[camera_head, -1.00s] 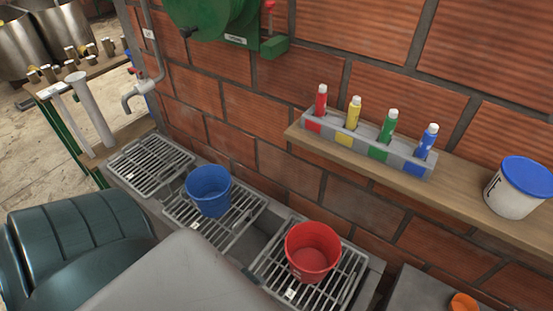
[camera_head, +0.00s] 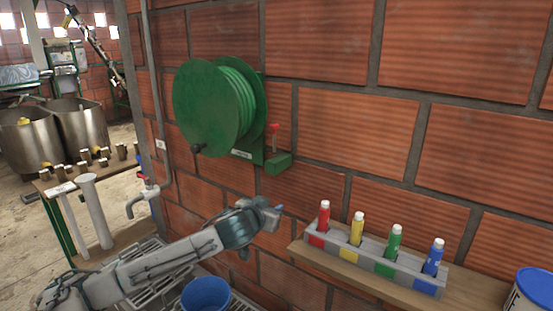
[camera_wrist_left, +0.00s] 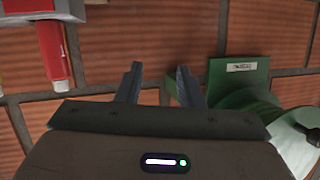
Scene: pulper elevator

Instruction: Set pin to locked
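A green hose reel (camera_head: 222,105) is fixed to the brick wall. At its right side is a red-handled pin (camera_head: 274,131) standing upright above a green block (camera_head: 278,165). My left gripper (camera_head: 272,212) is below and apart from the block, in front of the wall. That view is upside down; the reel's green plate with a white label (camera_wrist_left: 240,68) shows right of the fingers. The pin cannot be made out there. My right gripper is in neither view.
A wooden shelf (camera_head: 475,285) holds a rack (camera_head: 325,255) of red, yellow, green and blue bottles, right of my left gripper. The red bottle also shows in the left wrist view (camera_wrist_left: 54,50). A tap (camera_head: 140,200) and pipe stand left; a blue bucket (camera_head: 205,297) is below.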

